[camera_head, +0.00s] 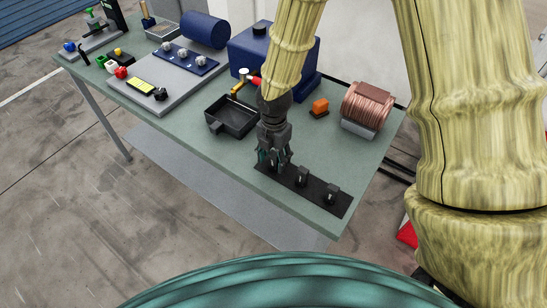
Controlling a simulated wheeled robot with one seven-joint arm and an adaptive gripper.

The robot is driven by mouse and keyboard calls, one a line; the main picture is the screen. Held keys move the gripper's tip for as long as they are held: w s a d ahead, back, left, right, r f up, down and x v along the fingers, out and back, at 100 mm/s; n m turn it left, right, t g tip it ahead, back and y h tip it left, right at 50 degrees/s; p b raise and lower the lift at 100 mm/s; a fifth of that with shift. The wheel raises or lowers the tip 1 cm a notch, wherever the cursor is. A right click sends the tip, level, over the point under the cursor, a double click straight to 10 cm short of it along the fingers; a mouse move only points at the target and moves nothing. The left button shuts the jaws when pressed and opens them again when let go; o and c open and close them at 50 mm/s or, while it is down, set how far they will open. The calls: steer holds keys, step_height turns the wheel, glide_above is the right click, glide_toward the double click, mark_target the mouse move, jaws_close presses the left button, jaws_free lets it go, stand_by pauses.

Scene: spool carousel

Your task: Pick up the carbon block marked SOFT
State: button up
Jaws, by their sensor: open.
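A flat black strip (316,199) lies near the right front edge of the green table. Small dark blocks stand on it: a middle block (302,174) and a right block (332,190). Each has a small light mark, too small to read, so I cannot tell which says SOFT. My gripper (272,160) points down over the left end of the strip, with its fingers open. It hides most of that end, and I cannot tell whether a block stands between the fingers.
A black open tray (232,117) stands left of my gripper. An orange piece (319,107) and a copper-wound spool (367,106) stand behind the strip. A big blue machine (262,50) is farther back. A grey panel (163,85) with a yellow display lies to the left.

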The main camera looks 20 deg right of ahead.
steer(key=shift+s+f, duration=0.25)
steer(key=shift+f, duration=0.05)
steer(key=shift+w+f, duration=0.1)
steer(key=c, duration=1.1)
